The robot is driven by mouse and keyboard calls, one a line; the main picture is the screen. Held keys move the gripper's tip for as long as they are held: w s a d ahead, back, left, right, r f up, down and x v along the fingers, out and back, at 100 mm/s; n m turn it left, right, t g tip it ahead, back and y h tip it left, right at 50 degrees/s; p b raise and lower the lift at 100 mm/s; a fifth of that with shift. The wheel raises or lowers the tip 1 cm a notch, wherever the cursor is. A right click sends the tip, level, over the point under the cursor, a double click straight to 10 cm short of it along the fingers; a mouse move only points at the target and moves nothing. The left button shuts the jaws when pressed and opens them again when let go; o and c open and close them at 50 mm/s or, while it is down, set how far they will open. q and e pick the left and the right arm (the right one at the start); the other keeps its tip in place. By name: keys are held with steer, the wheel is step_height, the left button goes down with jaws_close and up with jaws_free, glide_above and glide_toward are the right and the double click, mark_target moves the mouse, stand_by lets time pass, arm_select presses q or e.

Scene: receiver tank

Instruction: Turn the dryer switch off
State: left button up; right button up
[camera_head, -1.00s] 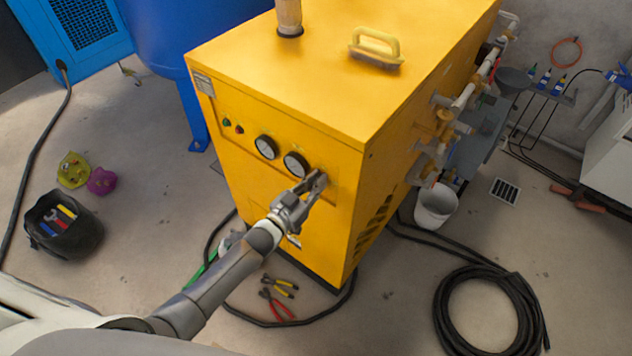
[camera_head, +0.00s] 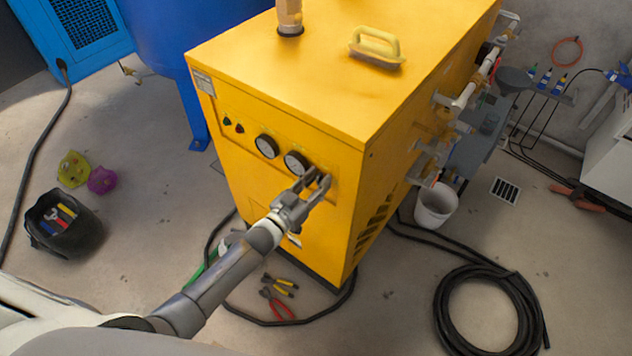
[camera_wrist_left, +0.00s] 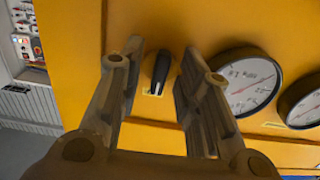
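The yellow dryer (camera_head: 270,75) stands in the middle of the head view, with its control panel on the front face. In the left wrist view, the dryer switch (camera_wrist_left: 161,70) is a small black knob on the yellow panel, beside a round gauge (camera_wrist_left: 248,82). My left gripper (camera_head: 319,180) is at the right end of the panel in the head view and hides the switch there. In the left wrist view, the left gripper (camera_wrist_left: 160,78) is open, with one finger on each side of the knob. Gaps show between knob and fingers. My right gripper is not in view.
Two gauges (camera_head: 282,154) and two small indicators (camera_head: 232,124) sit left of the gripper. Pliers (camera_head: 278,304), a black hose coil (camera_head: 490,315), a white bucket (camera_head: 435,206) and a black tool bag (camera_head: 66,226) lie around the dryer.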

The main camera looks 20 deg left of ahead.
arm_select(q)
steer(key=v, duration=1.2)
steer(key=s+a+f+n+g+y, duration=0.15)
steer(key=s+f, duration=0.25)
steer(key=f, duration=0.4)
steer(key=s+a+f+g+y, duration=0.1)
steer(key=s+f+g+y, duration=0.2)
steer(key=f, duration=0.5)
steer(key=s+a+f+g, duration=0.1)
steer(key=s+f+g, duration=0.3)
steer(key=f, duration=0.5)
steer(key=s+f+g+y, duration=0.1)
steer(key=s+f+g, duration=0.2)
steer(key=s+f, duration=0.4)
steer(key=s+d+f+g, duration=0.1)
steer(key=s+f+g, duration=0.3)
steer(key=s, duration=1.8)
step_height(320, 180, down, 4)
steer(key=shift+r+y, duration=0.15)
steer(key=shift+y, duration=0.2)
